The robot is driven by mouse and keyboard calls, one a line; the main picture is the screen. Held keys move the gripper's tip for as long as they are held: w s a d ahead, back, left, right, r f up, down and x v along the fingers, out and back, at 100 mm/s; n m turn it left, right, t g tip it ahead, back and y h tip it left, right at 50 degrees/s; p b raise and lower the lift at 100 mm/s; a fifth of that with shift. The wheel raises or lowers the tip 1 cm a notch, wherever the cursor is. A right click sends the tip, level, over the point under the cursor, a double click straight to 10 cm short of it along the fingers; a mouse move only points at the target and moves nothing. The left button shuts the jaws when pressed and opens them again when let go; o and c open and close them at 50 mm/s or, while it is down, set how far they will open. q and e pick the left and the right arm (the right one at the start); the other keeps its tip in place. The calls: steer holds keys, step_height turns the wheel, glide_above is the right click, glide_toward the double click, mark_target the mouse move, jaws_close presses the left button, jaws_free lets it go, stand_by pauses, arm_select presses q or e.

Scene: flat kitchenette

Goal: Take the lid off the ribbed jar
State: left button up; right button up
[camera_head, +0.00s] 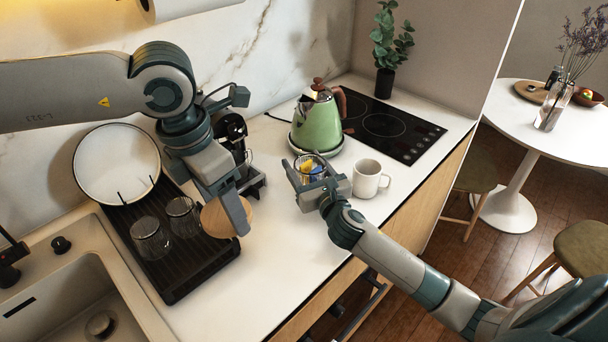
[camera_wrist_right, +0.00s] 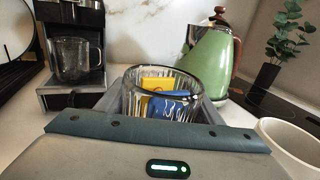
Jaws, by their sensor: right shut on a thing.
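The ribbed glass jar (camera_head: 309,168) stands on the counter in front of the green kettle. Its top is uncovered, and yellow and blue packets show inside; it also shows in the right wrist view (camera_wrist_right: 163,95). My right gripper (camera_head: 313,176) is shut on the jar, with its fingers around the jar's sides. A round wooden lid (camera_head: 212,218) is at the right edge of the dark drying rack, away from the jar. My left gripper (camera_head: 240,208) is at the lid, one finger crossing in front of it. The other finger's contact with the lid is hidden.
A white mug (camera_head: 369,179) stands just right of the jar. The green kettle (camera_head: 318,122) is behind it, and a coffee machine (camera_head: 236,138) is to the left. Two glasses stand on the drying rack (camera_head: 185,278). The front counter between rack and mug is clear.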

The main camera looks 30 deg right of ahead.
arm_select(q)
steer(key=shift+r, duration=0.15)
arm_select(e)
steer(key=shift+f, duration=2)
steer(key=shift+f, duration=0.1)
steer(key=o, duration=1.6)
steer(key=shift+o, duration=0.2)
steer(key=shift+s, duration=0.55)
arm_select(q)
step_height(320, 180, down, 2)
steer(key=shift+f+b, duration=0.25)
steer(key=shift+b, duration=0.85)
arm_select(e)
steer(key=s, duration=1.1)
steer(key=shift+a, duration=0.35)
